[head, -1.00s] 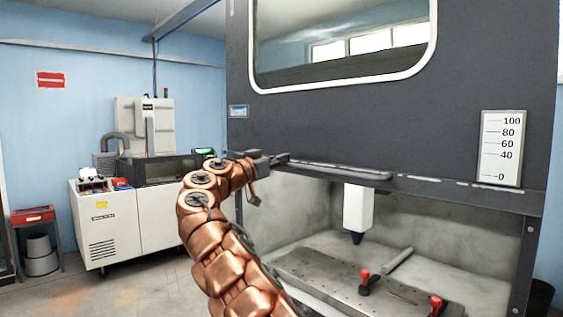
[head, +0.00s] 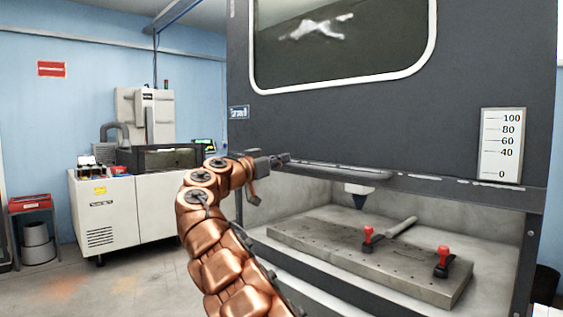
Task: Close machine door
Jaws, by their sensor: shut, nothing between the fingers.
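The dark grey machine door (head: 400,125) with its white-framed window (head: 340,45) hangs over the upper part of the machine. Its lower edge is above the work table, so the chamber below stands open. A long bar handle (head: 335,172) runs along the door's lower edge. My gripper (head: 283,159) is shut with nothing between its fingers, at the left end of the handle. I cannot tell whether it touches the handle. My copper-coloured arm reaches up to it from below.
In the open chamber a metal work table (head: 340,252) carries red-knobbed clamps (head: 441,262) and a grey bar (head: 401,227). A spindle tip (head: 359,195) shows under the door. A white cabinet (head: 112,215) stands left, with clear floor before it.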

